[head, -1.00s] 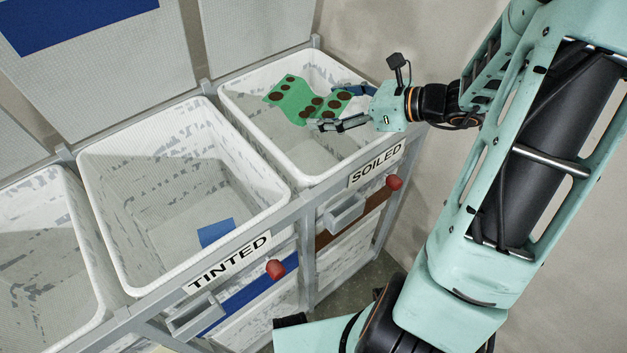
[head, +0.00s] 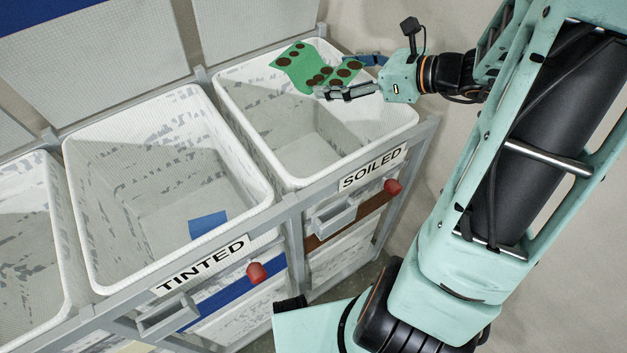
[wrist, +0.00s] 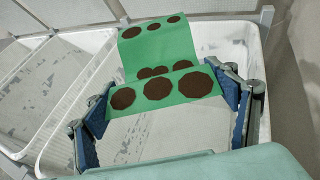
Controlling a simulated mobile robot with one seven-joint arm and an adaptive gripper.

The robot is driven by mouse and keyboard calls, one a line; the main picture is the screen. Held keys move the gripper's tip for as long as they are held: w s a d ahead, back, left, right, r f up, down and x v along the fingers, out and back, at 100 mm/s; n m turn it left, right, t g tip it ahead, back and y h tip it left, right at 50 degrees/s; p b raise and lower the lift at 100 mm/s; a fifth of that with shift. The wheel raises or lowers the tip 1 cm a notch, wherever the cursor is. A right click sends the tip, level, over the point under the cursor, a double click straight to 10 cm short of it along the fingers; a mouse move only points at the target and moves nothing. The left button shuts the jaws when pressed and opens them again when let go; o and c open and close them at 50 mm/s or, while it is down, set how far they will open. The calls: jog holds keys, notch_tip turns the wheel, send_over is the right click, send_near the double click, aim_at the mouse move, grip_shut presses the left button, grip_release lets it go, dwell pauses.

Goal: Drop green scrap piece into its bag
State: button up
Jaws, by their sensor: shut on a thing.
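The green scrap piece (head: 306,66) is a bent sheet with dark brown spots. My gripper (head: 346,78) is shut on it and holds it above the bag labelled SOILED (head: 352,133), toward that bag's back part. In the wrist view the green scrap piece (wrist: 158,50) spans between the two blue-padded fingers of my gripper (wrist: 166,110), with the far part bent upward. The SOILED bag is white and open at the top. Its visible inside looks empty, though part of it is hidden behind the scrap and my gripper.
A white bag labelled TINTED (head: 130,215) stands to the left with a blue piece (head: 208,225) inside. Another white bag (head: 25,240) is at the far left. A grey frame (head: 290,208) with red knobs (head: 256,273) runs along the front. A wall stands behind and right.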

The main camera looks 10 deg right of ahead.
notch_tip(320, 180, down, 5)
jog(key=b, duration=0.4)
jog(key=shift+f, duration=0.2)
jog(key=o, duration=1.2)
jog(key=shift+d, duration=0.1)
jog(key=v, duration=1.2)
jog(key=shift+r, duration=0.1)
